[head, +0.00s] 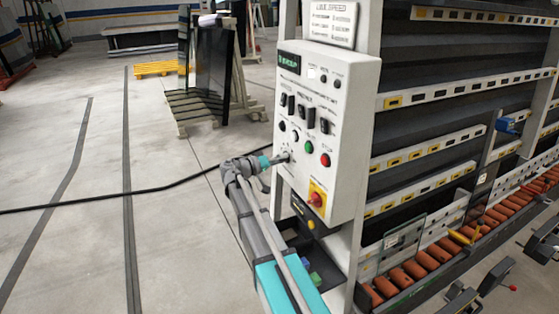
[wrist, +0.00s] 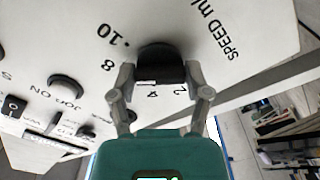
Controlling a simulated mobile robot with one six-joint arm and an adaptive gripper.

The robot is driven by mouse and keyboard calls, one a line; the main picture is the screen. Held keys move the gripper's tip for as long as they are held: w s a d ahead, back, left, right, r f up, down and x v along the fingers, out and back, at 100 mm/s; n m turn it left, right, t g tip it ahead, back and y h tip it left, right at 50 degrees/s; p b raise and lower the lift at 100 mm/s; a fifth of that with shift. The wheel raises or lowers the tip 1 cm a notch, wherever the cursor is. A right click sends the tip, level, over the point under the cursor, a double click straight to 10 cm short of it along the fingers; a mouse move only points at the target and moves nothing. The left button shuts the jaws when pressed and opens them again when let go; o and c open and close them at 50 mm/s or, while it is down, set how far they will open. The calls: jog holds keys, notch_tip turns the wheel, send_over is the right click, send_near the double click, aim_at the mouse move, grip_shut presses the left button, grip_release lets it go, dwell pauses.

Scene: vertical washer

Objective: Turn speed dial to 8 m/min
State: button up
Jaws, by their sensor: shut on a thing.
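The speed dial (wrist: 160,62) is a round black knob on the white panel (wrist: 225,45), marked "SPEED m/" beside it. The numbers 10, 8, 4 and 2 show around it; the 6 is not visible. My gripper (wrist: 160,78) has one finger on each side of the knob and is shut on it. The direction the dial points is hard to tell. In the head view my gripper (head: 278,159) is at the lower left of the control box (head: 345,165), and the dial is mostly hidden there.
The washer's orange rollers (head: 415,269) run off to the right. A black cable (head: 110,198) crosses the otherwise open floor at left.

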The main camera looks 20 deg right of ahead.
dwell(0.3)
jog(key=o, duration=1.2)
jog(key=shift+c, duration=0.2)
jog(key=shift+d, duration=0.1)
jog(key=a, duration=1.2)
jog(key=shift+s, duration=0.2)
